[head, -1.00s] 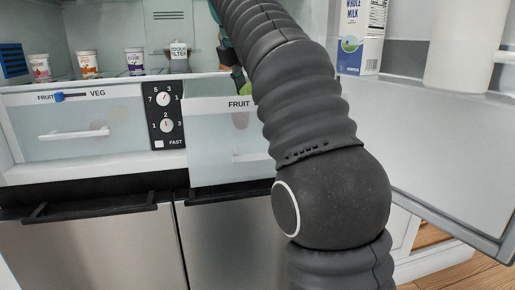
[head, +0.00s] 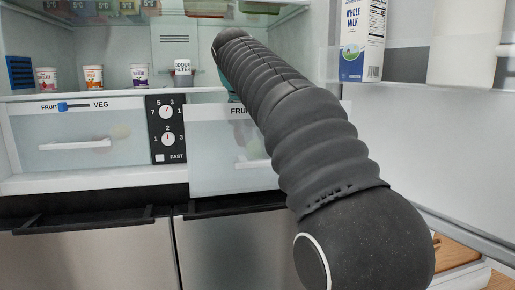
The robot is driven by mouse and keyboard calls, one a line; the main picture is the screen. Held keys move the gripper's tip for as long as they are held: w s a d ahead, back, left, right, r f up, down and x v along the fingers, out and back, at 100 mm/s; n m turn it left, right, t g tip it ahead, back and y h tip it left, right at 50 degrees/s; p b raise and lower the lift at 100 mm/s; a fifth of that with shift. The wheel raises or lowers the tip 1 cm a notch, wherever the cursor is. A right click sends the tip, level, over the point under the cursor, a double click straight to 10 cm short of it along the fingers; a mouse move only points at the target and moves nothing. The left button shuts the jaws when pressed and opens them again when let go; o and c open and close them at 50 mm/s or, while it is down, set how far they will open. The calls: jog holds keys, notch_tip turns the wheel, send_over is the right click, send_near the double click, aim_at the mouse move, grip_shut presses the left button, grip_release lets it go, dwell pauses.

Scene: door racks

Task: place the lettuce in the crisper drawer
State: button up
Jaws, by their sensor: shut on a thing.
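My gripper (head: 229,82) is almost fully hidden behind my arm; only a teal sliver shows, above the back of the right drawer. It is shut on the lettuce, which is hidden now. The right crisper drawer (head: 215,140), labelled FRUIT, is pulled out, with a frosted front and a pale handle. My arm covers its right part. The left crisper drawer (head: 60,135) is shut. It has a blue slider (head: 62,106) near FRUIT, on a scale from FRUIT to VEG. Blurred pale shapes show through its front.
A dial panel (head: 168,130) stands between the drawers. Small cups (head: 93,78) and an odour filter (head: 183,74) stand on the shelf above. The open door at right holds a milk carton (head: 361,42) and a white container (head: 465,45), close to my arm.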

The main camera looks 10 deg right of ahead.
jog(key=shift+f, duration=0.4)
jog(key=shift+f, duration=0.2)
jog(key=o, duration=1.1)
jog(key=shift+w+p+v, duration=0.1)
jog(key=shift+p+v, duration=0.65)
jog(key=shift+v, duration=1.4)
jog(key=shift+w+p+v, duration=0.15)
jog(key=shift+p+v, duration=0.6)
jog(key=shift+v, duration=1.45)
jog(key=shift+d+r, duration=0.1)
jog(key=shift+d, duration=0.1)
